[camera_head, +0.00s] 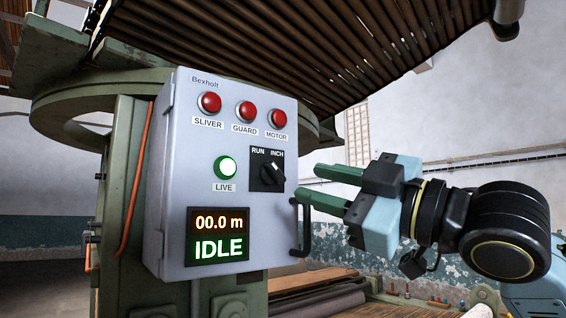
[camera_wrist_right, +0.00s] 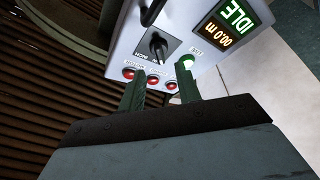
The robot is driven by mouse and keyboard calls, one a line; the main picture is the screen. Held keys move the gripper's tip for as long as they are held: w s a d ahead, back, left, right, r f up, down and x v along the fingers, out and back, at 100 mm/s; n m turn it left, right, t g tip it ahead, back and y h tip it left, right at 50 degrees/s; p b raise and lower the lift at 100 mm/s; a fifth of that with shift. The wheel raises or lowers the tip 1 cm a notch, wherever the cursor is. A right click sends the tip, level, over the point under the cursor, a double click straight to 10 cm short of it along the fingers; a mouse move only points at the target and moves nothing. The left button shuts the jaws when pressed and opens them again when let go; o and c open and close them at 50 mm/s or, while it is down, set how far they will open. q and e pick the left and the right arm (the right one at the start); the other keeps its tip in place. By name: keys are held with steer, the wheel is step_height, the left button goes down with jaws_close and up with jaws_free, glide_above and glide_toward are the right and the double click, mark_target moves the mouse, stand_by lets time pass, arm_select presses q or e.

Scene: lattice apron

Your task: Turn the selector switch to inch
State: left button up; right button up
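The selector switch (camera_head: 267,173) is a black knob on a dark plate, marked RUN at upper left and INCH at upper right. It sits on the right part of the grey control box (camera_head: 180,190). In the right wrist view the switch (camera_wrist_right: 157,45) appears upside down, beyond and between the open fingertips (camera_wrist_right: 162,74). My left gripper is not in view.
Three red lamps or buttons (camera_head: 246,111) line the box top. A green LIVE light (camera_head: 225,167) is left of the switch. The display (camera_head: 218,234) reads 00.0 m and IDLE. A black handle (camera_head: 302,228) juts from the box's right edge, below my right fingers.

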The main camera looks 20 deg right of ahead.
mark_target(280, 174)
steer(key=p+x, duration=0.2)
steer(key=x, duration=0.5)
steer(key=shift+s, duration=0.1)
steer(key=c, duration=0.7)
